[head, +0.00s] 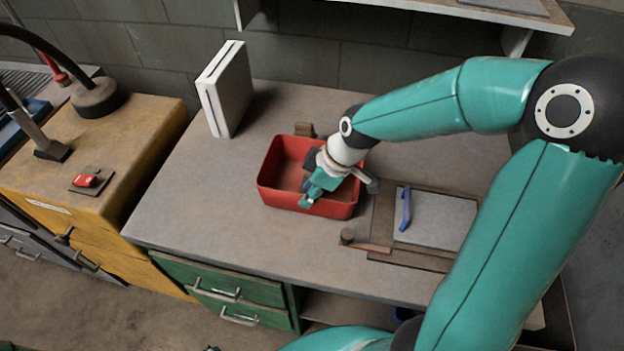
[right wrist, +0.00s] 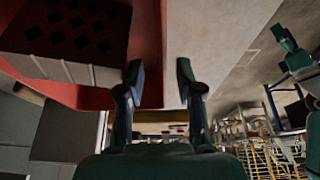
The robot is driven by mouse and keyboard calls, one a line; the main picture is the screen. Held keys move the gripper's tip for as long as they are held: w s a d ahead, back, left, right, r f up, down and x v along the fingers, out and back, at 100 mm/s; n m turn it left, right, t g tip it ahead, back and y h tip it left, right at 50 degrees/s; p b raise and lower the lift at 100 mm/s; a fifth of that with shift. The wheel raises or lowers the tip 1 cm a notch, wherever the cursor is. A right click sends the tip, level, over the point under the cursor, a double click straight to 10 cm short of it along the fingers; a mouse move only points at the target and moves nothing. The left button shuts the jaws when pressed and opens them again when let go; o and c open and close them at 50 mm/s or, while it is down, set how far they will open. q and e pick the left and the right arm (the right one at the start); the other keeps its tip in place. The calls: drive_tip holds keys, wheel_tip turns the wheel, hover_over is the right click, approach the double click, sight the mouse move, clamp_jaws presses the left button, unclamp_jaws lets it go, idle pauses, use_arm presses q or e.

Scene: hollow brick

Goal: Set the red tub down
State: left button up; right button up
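The red tub (head: 275,198) stands on the grey bench top (head: 225,200), near its middle. It looks upright; the head view shows no clear gap below it. My right gripper (head: 318,185) comes in from the right, over the tub, and covers part of its inside and right side. In the right wrist view the two fingers of my right gripper (right wrist: 158,78) stand apart. The tub's red wall (right wrist: 151,45) shows between them, with a gap before the right finger. Whether the left finger touches the wall is unclear. My left gripper is not in view.
A white upright box (head: 232,88) stands at the back left. A board with a blue handle (head: 406,208) lies right of the tub. A small brown block (head: 303,130) is behind the tub. A shelf (head: 480,12) overhangs at the back. The bench left of the tub is clear.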

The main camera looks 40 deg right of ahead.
sight(294, 208)
drive_tip(key=shift+p+x, duration=0.65)
drive_tip(key=shift+x, duration=1.9)
drive_tip(key=shift+w+a, duration=0.1)
drive_tip(key=shift+a, duration=0.15)
clamp_jaws()
drive_tip(key=shift+r, duration=0.1)
